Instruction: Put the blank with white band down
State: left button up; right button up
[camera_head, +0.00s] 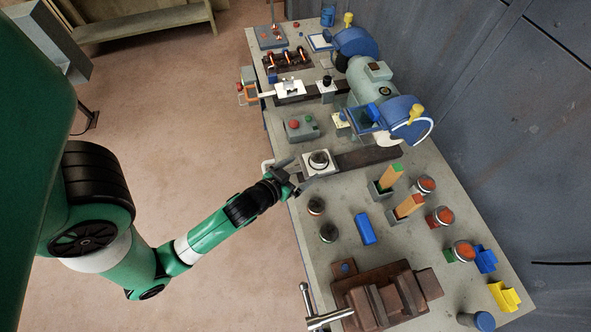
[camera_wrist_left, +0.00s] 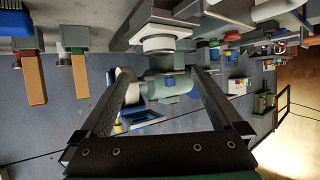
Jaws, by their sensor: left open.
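A short dark round piece (camera_head: 319,159), apparently the blank with white band, stands upright on a pale square plate at the left end of a dark rail. In the left wrist view a round piece with a broad white band (camera_wrist_left: 159,43) sits against a grey block, beyond the fingertips. My left gripper (camera_head: 301,174) is open, with its fingers close beside that plate at the table's left side. In the left wrist view the open left gripper (camera_wrist_left: 158,76) has nothing between its fingers. My right gripper is not in view.
Two dark round pieces (camera_head: 316,206) (camera_head: 328,232) stand nearer, beside a blue block (camera_head: 365,229). A control box (camera_head: 301,128) with red and green buttons and a grinder-like machine (camera_head: 372,82) lie farther back. A brown vise (camera_head: 386,296) fills the near end.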

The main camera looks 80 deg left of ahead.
pick_arm(q)
jog(key=v, duration=0.2)
jog(key=shift+s+d+r, duration=0.15)
jog(key=shift+s+d, duration=0.05)
jog(key=shift+s, duration=0.05)
jog(key=w+d+r+m+t+h, duration=0.15)
jog(key=w+r+t, duration=0.25)
jog(key=w+r, duration=0.7)
jog(key=w+d+r+m+t, duration=0.1)
jog(key=w+d+r+t, duration=0.4)
jog(key=r, duration=0.9)
jog(key=s+d+r+m+t+h, duration=0.1)
jog(key=d+r, duration=0.3)
jog(key=r, duration=0.7)
jog(key=s+d+r+m+t+h, duration=0.1)
jog(key=d+r+m+t+h, duration=0.1)
jog(key=r, duration=1)
jog(key=s+d+r+m+t+h, duration=0.1)
jog(key=d+r+t+h, duration=0.4)
jog(key=r, duration=0.6)
jog(key=shift+s+d+r+m, duration=0.15)
jog(key=shift+s+d+m, duration=0.2)
jog(key=shift+m, duration=0.4)
